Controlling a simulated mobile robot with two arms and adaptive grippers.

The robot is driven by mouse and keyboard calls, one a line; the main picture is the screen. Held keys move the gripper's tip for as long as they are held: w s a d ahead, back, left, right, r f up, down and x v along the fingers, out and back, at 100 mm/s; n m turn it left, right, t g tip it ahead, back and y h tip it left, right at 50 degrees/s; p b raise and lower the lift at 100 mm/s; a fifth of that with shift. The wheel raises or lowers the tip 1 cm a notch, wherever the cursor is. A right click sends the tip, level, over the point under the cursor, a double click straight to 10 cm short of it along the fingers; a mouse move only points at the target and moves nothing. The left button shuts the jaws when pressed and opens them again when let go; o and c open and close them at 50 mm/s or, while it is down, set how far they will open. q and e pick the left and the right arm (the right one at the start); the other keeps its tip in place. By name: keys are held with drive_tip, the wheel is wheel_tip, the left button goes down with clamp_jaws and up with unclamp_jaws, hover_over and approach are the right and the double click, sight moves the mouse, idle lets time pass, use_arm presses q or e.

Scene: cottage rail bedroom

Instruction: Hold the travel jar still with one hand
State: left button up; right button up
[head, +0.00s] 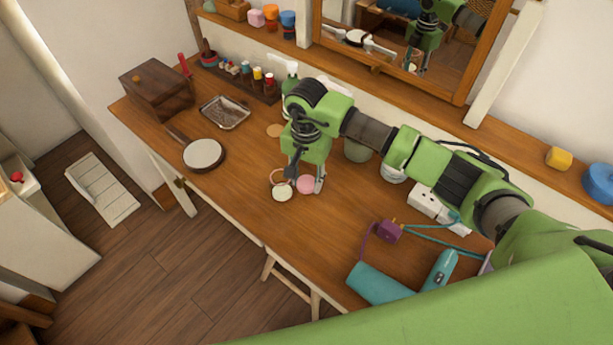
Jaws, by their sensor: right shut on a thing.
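A small round pink jar (306,185), which looks like the travel jar, stands on the wooden dressing table (240,215) near its front edge. My right gripper (305,180) points down over it from above, with its fingers shut on the jar's sides. The jar is partly covered by the fingers. A cream round disc with a pink edge (282,194) lies just left of the jar; I cannot tell whether it is a lid or another jar. My left gripper is not in view.
A round hand mirror (203,154), a metal tray (225,113) and a wooden box (156,90) are at the left. A white power strip (427,201), a purple plug (388,231) and teal appliances (380,284) with cords lie at the right. A wall mirror (395,40) stands behind.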

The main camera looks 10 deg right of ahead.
sight(306, 183)
drive_tip(key=shift+f, duration=0.15)
drive_tip(key=o, duration=1.2)
drive_tip(key=shift+r, duration=0.25)
wheel_tip(306, 183, up, 12)
drive_tip(key=shift+b, duration=1.15)
